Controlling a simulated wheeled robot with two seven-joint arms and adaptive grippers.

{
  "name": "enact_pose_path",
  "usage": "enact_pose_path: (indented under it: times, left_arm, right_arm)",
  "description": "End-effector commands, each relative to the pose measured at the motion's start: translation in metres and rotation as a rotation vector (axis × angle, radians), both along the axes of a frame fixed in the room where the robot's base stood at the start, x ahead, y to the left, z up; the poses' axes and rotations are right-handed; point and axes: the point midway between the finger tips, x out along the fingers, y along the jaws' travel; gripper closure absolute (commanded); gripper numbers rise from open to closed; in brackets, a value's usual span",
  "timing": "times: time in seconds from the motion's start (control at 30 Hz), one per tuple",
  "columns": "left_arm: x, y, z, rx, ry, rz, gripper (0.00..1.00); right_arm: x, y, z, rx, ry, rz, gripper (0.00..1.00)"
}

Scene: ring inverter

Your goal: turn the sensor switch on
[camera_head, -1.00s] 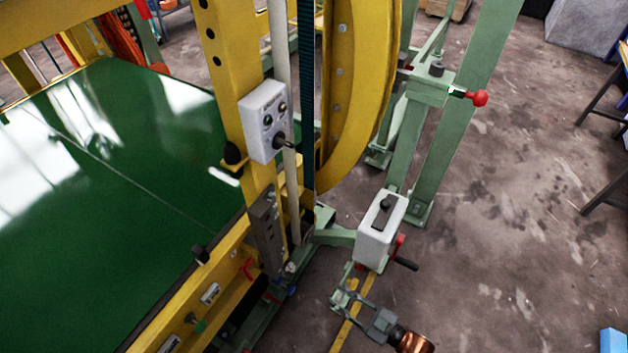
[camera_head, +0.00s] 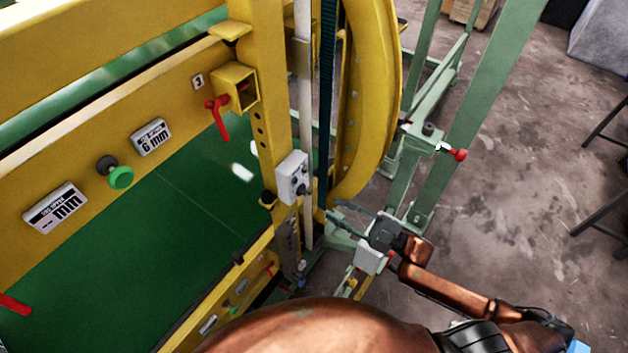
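A white control box (camera_head: 293,178) with small knobs and a dark switch is fixed to the yellow post. A second pale box (camera_head: 371,261) stands lower on a green stand, its top partly hidden behind my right gripper. I cannot tell from markings which box carries the sensor switch. My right gripper (camera_head: 337,211) comes in from the right, with its fingers apart and pointing left. In the picture its tips lie just right of and below the control box. They hold nothing and appear clear of it. My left gripper is not in view.
The yellow beam (camera_head: 175,75) bears label plates, a green knob (camera_head: 121,177) and a red lever (camera_head: 219,119). A yellow curved rail (camera_head: 372,100) and green frame legs (camera_head: 480,110) stand near my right arm. Open concrete floor (camera_head: 530,210) lies at right.

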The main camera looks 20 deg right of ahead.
Motion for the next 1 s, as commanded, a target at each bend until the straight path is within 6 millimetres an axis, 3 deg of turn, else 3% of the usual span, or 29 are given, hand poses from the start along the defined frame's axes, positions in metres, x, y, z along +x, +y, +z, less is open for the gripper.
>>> enact_pose_path:
  times: [0.03, 0.17, 0.6, 1.0]
  left_arm:
    - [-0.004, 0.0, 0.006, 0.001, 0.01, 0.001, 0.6]
    - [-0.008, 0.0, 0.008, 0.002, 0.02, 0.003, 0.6]
    - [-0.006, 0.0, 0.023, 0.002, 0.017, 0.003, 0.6]
    - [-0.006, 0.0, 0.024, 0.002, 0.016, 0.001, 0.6]
  right_arm:
    - [0.0, 0.0, 0.009, -0.004, -0.007, 0.004, 0.75]
    - [0.003, 0.005, 0.016, -0.004, -0.015, 0.009, 0.75]
    - [0.039, 0.051, 0.034, -0.003, -0.014, 0.006, 0.75]
    - [0.045, 0.059, 0.034, -0.005, -0.014, 0.005, 0.75]
